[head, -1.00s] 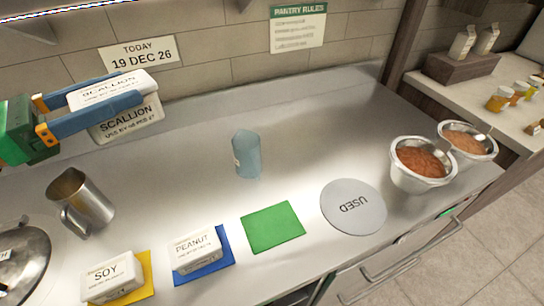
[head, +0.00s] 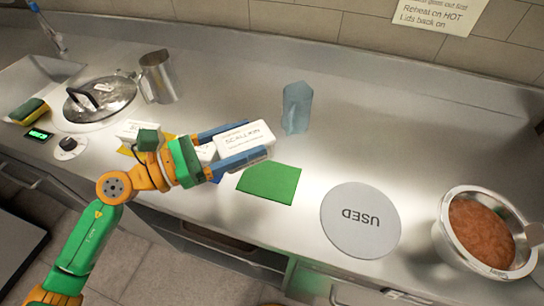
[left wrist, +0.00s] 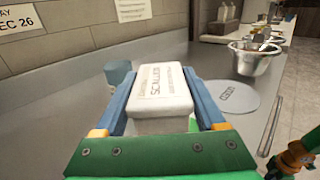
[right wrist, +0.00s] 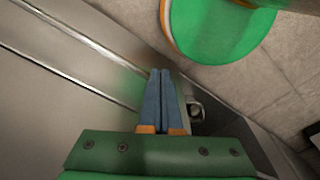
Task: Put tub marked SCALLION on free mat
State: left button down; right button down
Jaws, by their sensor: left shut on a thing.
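My left gripper (head: 258,134) is shut on the white SCALLION tub (head: 243,139), its blue fingers along two opposite sides. In the left wrist view the tub (left wrist: 160,92) sits upright between the fingers. In the head view it appears held above the counter, just beyond the far left edge of the green mat (head: 270,184), which is bare. The blue mat (head: 217,179) and the peanut tub (head: 206,153) are mostly hidden by my left gripper. The soy tub (head: 130,129) is by the yellow mat (head: 128,152). My right gripper (right wrist: 160,72) is shut and empty, beyond the counter front.
A grey USED disc (head: 360,221) lies right of the green mat, with a metal bowl of red sauce (head: 486,234) beyond it. A bluish translucent cup (head: 296,108) stands behind the mat. A metal jug (head: 158,77) and lid (head: 98,100) are at left.

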pick_arm(q)
jog(key=d+f, duration=0.3)
jog(key=f, duration=0.1)
jog(key=w+d+f, duration=0.1)
jog(key=d+f, duration=0.1)
jog(key=shift+d+b, duration=0.3)
jog(key=shift+b, duration=0.1)
notch_tip(320, 180, down, 3)
jog(key=shift+w+a+r, duration=0.1)
pick_arm(e)
jog(key=shift+d+r, duration=0.1)
jog(key=shift+d, duration=0.3)
pick_arm(q)
jog(key=shift+f, duration=0.3)
grip_release()
jog(key=shift+r, duration=0.1)
